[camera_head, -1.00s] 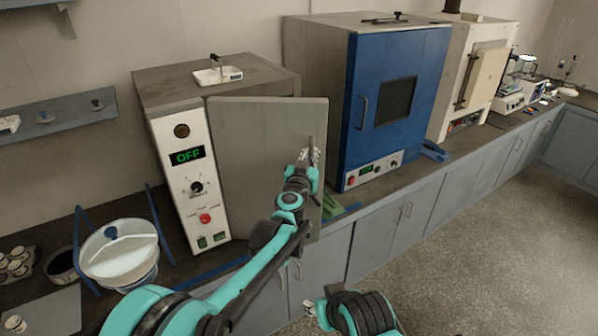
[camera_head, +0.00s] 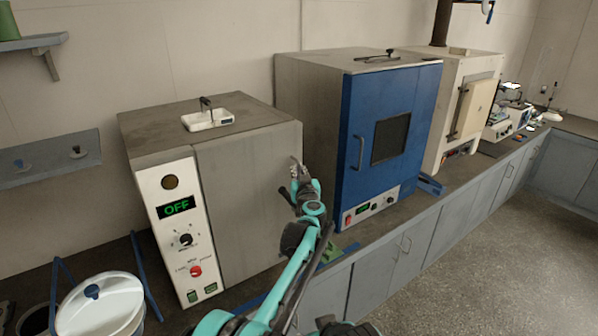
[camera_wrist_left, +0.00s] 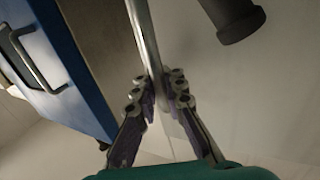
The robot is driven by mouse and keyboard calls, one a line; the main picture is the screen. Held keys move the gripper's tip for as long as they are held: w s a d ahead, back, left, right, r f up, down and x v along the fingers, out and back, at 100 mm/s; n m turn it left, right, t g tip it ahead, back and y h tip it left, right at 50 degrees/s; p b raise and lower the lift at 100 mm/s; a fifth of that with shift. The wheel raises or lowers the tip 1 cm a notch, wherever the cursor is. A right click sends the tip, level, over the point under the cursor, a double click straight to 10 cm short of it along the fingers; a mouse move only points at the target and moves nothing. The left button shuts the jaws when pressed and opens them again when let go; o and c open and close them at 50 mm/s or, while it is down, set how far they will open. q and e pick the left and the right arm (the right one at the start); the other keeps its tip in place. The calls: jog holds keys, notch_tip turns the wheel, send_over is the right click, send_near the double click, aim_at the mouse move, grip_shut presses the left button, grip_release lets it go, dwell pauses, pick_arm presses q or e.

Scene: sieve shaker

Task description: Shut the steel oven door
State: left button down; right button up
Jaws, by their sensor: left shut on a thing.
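The steel oven (camera_head: 190,133) stands on the counter at the left, with a white control panel (camera_head: 178,235) whose display reads OFF. Its grey door (camera_head: 245,200) looks flush or nearly flush with the front; I cannot tell if a small gap is left. My left gripper (camera_head: 297,172) is at the door's right edge. In the left wrist view my left gripper (camera_wrist_left: 160,97) is shut on the metal door handle (camera_wrist_left: 145,40), a bar running between its fingers. The handle is mostly hidden in the head view. My right gripper does not show.
A blue-fronted oven (camera_head: 378,130) stands close to the right of my left gripper. A white dish (camera_head: 208,120) sits on top of the steel oven. A white-lidded container (camera_head: 100,305) stands at the lower left. Open floor (camera_head: 500,250) lies at the right.

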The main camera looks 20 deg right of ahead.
pick_arm(q)
jog(key=shift+w, duration=0.1)
dwell(0.3)
jog(key=c, duration=1.6)
grip_release()
jog(key=shift+a, duration=0.1)
jog(key=shift+o, duration=0.2)
jog(key=s+a, duration=0.2)
jog(key=s, duration=0.9)
jog(key=shift+s, duration=0.4)
jog(key=shift+a, duration=0.1)
